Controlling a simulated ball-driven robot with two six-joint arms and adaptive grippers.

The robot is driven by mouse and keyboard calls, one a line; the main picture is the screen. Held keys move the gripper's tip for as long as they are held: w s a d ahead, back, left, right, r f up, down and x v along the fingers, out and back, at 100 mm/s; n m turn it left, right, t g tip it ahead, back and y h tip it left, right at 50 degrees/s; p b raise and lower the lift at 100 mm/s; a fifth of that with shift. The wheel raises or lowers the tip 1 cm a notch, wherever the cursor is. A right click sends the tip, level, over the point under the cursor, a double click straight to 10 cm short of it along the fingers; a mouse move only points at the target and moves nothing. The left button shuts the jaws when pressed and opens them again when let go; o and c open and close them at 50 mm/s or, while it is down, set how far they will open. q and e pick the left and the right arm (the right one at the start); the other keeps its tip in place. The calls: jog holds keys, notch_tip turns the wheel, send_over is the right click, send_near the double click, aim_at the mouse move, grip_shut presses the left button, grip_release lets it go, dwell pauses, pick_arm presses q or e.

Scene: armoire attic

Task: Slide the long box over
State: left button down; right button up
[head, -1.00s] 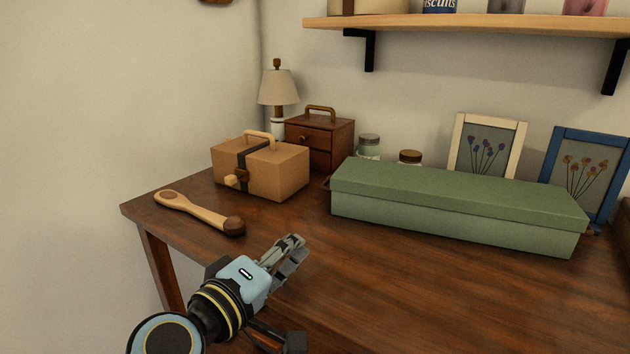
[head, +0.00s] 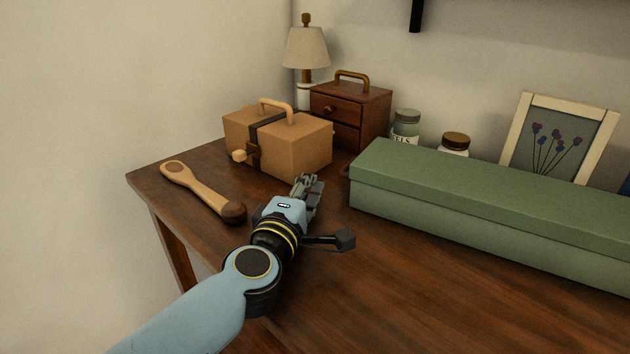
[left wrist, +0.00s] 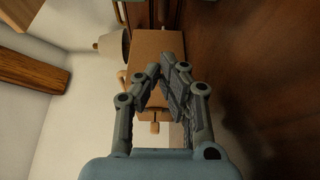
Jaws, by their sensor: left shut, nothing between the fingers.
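The long box is a green, lidded box (head: 480,205) lying across the right half of the table in the head view, running past the right edge of the picture. My left gripper (head: 308,186) is shut and empty. It is above the table, to the left of the green box's left end and apart from it, in front of the tan box. In the left wrist view my left gripper's fingers (left wrist: 165,85) are close together, with the tan box beyond them. The green box does not show in the left wrist view. My right gripper is not in view.
A tan box with a strap (head: 290,150), a brown drawer chest (head: 365,113) and a lamp (head: 305,48) stand at the back left. A wooden brush-like tool (head: 200,190) lies at the left edge. Jars (head: 405,125) and a cream frame (head: 560,140) stand behind the green box.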

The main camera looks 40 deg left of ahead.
pick_arm(q)
jog(key=x, duration=0.9)
jog(key=shift+b, duration=0.35)
jog(key=shift+w+d+f, duration=0.1)
jog(key=shift+w+f, duration=0.05)
jog(key=shift+w, duration=0.2)
jog(key=shift+s+d, duration=0.1)
jog(key=shift+d, duration=0.7)
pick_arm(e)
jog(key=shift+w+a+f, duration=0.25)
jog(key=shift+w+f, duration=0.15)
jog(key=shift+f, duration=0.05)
pick_arm(q)
jog(key=shift+d, duration=0.1)
jog(key=shift+d+r, duration=0.2)
jog(key=shift+d, duration=0.65)
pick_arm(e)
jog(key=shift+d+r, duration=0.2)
